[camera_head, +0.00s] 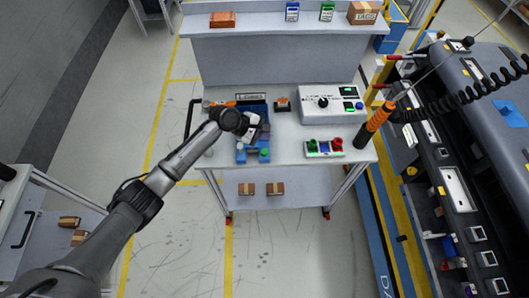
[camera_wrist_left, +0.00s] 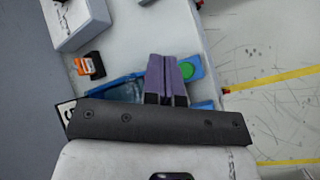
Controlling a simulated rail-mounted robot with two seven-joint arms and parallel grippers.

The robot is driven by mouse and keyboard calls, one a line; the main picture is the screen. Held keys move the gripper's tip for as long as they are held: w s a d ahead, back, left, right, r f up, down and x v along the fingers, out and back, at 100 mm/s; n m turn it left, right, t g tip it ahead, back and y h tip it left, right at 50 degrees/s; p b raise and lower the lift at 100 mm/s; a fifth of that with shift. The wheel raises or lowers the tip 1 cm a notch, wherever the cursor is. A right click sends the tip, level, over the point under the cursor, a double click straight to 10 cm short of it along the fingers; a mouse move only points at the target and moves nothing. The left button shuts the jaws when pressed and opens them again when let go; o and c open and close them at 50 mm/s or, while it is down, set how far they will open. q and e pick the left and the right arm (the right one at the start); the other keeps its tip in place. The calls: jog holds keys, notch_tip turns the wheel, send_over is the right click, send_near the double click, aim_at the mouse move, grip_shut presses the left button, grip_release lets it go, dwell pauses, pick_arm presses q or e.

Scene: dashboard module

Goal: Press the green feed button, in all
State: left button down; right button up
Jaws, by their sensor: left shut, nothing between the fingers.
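A round green button (camera_head: 264,153) sits at the front right of a blue fixture (camera_head: 241,156) on the workbench. In the left wrist view the green button (camera_wrist_left: 188,69) shows just right of my fingertips. My left gripper (camera_head: 262,133) is over the fixture, with its purple fingers (camera_wrist_left: 167,62) shut together and nothing between them. The fingertips appear beside the button; I cannot tell whether they touch it. The gripper hides part of the fixture. My right gripper is not in view.
A small panel with green, blue and red knobs (camera_head: 324,148) lies right of the fixture. A grey control box (camera_head: 320,114) stands behind it. An orange button unit (camera_head: 283,104) sits between; it also shows in the wrist view (camera_wrist_left: 88,66). An orange-handled tool (camera_head: 376,122) hangs at right.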

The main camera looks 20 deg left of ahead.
pick_arm(q)
jog(key=b, duration=0.7)
send_over(264, 152)
notch_tip(264, 152, down, 6)
jog(key=shift+s+r, duration=0.1)
jog(key=shift+r, duration=0.15)
jog(key=shift+f+p, duration=0.3)
jog(key=shift+p, duration=0.1)
jog(key=shift+f, duration=0.7)
jog(key=shift+f, duration=0.4)
dwell(0.6)
